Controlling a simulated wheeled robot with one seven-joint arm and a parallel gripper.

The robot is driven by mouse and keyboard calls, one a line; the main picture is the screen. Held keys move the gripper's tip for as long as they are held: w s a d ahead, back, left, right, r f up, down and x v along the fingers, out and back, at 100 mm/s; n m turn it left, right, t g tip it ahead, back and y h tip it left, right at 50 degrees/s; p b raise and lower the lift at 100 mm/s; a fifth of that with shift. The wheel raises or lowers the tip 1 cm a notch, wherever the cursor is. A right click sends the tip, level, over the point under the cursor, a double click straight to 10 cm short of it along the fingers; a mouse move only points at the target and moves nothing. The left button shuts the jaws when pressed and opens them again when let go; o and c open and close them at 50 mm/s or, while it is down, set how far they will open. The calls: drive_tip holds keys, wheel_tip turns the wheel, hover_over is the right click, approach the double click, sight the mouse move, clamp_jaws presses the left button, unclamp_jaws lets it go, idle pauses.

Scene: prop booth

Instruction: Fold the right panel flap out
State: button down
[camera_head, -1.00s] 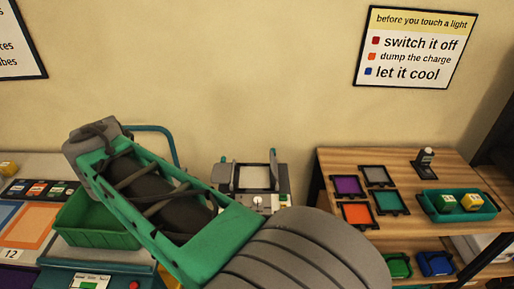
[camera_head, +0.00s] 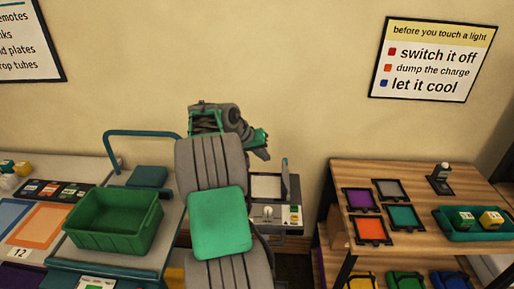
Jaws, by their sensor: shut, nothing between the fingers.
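A small light unit with a pale square panel (camera_head: 266,187) stands against the wall near the middle. Its right panel flap (camera_head: 294,187) is a grey plate standing upright along the panel's right side, with a teal tab at its far end. The left side of the panel is hidden behind my arm. My gripper (camera_head: 262,154) is above and behind the panel, near the wall, to the upper left of the right flap and apart from it in the picture. Its fingers are small and partly hidden here, and I see nothing held in them.
A green bin (camera_head: 115,222) stands on the left counter beside a teal rail (camera_head: 157,134). A wooden shelf (camera_head: 420,175) on the right holds coloured frames (camera_head: 371,230) and a teal tray (camera_head: 476,226). A dark gap separates the unit from the shelf.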

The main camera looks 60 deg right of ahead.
sight(286, 172)
drive_tip(key=s, duration=0.1)
drive_tip(key=s+d, duration=0.1)
drive_tip(key=s+d+p, duration=0.1)
drive_tip(key=shift+s+f, duration=0.2)
drive_tip(key=shift+f, duration=0.1)
drive_tip(key=shift+s+d+f, duration=0.1)
drive_tip(key=shift+f, duration=0.05)
